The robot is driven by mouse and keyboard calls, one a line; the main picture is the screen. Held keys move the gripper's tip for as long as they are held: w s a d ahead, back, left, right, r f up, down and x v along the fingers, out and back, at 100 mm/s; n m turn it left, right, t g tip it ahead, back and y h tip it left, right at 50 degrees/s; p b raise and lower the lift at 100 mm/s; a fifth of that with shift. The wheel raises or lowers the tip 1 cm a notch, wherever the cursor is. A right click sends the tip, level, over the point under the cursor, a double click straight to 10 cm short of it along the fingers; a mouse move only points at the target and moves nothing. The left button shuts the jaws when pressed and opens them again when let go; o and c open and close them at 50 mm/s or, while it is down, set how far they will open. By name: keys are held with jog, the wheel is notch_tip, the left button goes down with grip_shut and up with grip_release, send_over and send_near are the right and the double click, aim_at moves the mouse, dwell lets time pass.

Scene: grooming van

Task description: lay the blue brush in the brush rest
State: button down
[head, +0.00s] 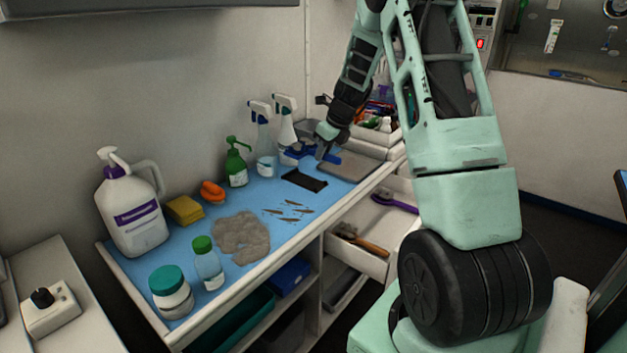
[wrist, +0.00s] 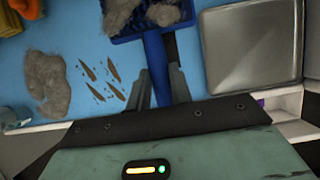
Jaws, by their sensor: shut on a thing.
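The blue brush (head: 294,157) is in my gripper (head: 325,150) above the blue worktop. In the wrist view its wide blue head (wrist: 150,27) points away, with grey fur tufts on it, and its handle (wrist: 155,70) lies between my fingers (wrist: 158,86). My gripper is shut on the handle. A black rectangular piece (head: 304,179) lies on the mat just in front of the brush; I cannot tell for sure that it is the brush rest. A grey flat tray (head: 347,164) lies to the right, also in the wrist view (wrist: 252,48).
Spray bottles (head: 265,145) and a green pump bottle (head: 236,163) stand behind. A grey fur pile (head: 241,237) and dark clippings (head: 289,210) lie to the left. A filled caddy (head: 378,125) stands at the right end. An open drawer (head: 362,250) juts out below.

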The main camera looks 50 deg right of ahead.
send_near(320, 188)
jog(key=x, duration=0.5)
jog(key=shift+w+d+b, duration=0.1)
jog(key=shift+w+b, duration=0.2)
jog(key=shift+w, duration=0.1)
jog(key=shift+s+f+b, duration=0.15)
jog(key=shift+f+b, duration=0.15)
jog(key=shift+f, duration=0.25)
